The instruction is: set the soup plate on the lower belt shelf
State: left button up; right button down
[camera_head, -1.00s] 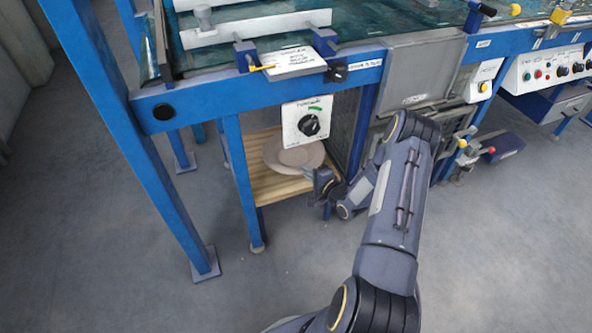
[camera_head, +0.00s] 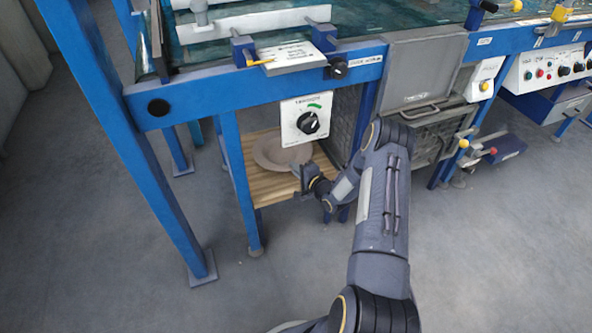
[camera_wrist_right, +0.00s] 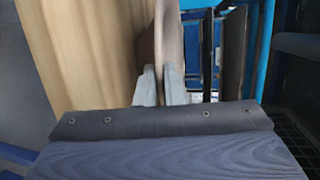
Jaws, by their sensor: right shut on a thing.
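The soup plate (camera_head: 270,152) is pale pinkish-beige and shows over the lower belt shelf, partly hidden behind the dial box. My right gripper (camera_head: 299,177) is shut on the plate's near right rim, at the shelf's open front. In the right wrist view the plate (camera_wrist_right: 169,40) is seen edge-on between the fingertips (camera_wrist_right: 160,88). The lower belt shelf (camera_head: 268,187) is light slatted wood; it also shows in the right wrist view (camera_wrist_right: 85,50). I cannot tell whether the plate touches the wood. My left gripper is not in view.
A white dial box (camera_head: 306,120) hangs above the shelf opening. A blue post (camera_head: 240,185) stands at the shelf's left front, and a dark mesh panel (camera_head: 343,120) at its right. The blue beam (camera_head: 230,90) runs overhead. Bare wood shows in front of the plate.

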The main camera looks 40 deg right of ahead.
jog(key=c, duration=1.5)
grip_release()
jog(key=shift+c, duration=0.2)
jog(key=shift+s+r, duration=0.1)
jog(key=shift+s, duration=0.1)
jog(key=p+v, duration=0.3)
jog(key=v, duration=0.8)
jog(key=shift+s, duration=0.3)
jog(key=shift+s, duration=0.1)
